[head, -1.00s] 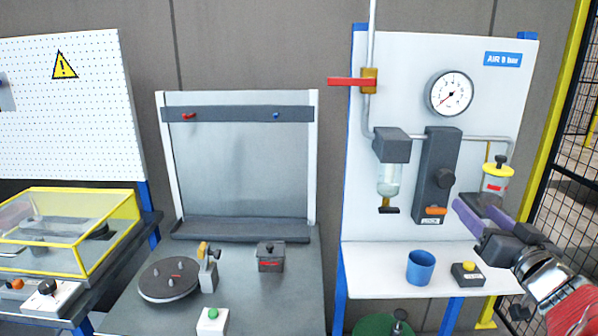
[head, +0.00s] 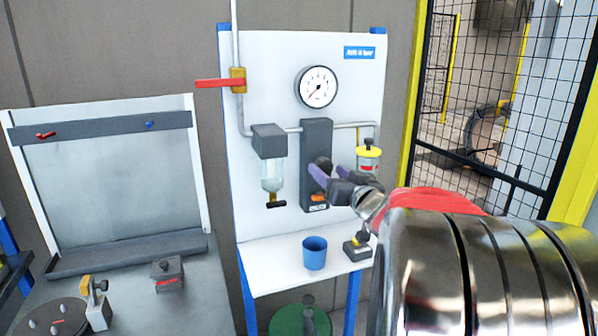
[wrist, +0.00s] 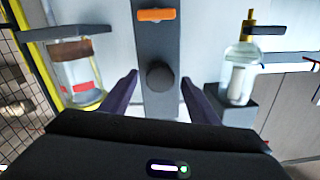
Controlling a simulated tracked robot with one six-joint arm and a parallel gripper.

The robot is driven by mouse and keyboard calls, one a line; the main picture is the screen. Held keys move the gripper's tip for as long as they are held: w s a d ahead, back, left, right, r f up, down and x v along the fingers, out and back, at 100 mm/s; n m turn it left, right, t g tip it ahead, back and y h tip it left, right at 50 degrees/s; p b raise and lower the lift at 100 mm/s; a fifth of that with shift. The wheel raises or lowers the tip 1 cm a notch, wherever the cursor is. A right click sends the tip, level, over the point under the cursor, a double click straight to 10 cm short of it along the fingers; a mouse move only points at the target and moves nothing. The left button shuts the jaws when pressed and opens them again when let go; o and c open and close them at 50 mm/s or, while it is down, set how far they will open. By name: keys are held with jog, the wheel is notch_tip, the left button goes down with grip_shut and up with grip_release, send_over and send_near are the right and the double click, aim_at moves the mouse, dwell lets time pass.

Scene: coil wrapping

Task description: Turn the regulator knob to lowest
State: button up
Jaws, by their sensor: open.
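The dark round regulator knob (wrist: 161,77) sits on the dark upright regulator block (wrist: 157,42) in the wrist view. In the head view the block (head: 315,135) stands on the white panel, and the knob is partly hidden by my gripper. My gripper (head: 318,172) has purple fingers. It is open, with its fingertips (wrist: 160,82) on either side of the knob in the wrist view; I cannot tell whether they touch it. A round pressure gauge (head: 317,87) is above the block, its needle pointing to the lower left.
A filter bowl (head: 271,172) hangs left of the block, and a yellow-topped oiler (head: 368,160) is close on the right. An orange lever (wrist: 155,15) is on the block.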

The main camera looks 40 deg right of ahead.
jog(key=shift+w+d, duration=0.15)
jog(key=shift+w, duration=0.35)
jog(key=shift+c, duration=0.6)
jog(key=c, duration=0.9)
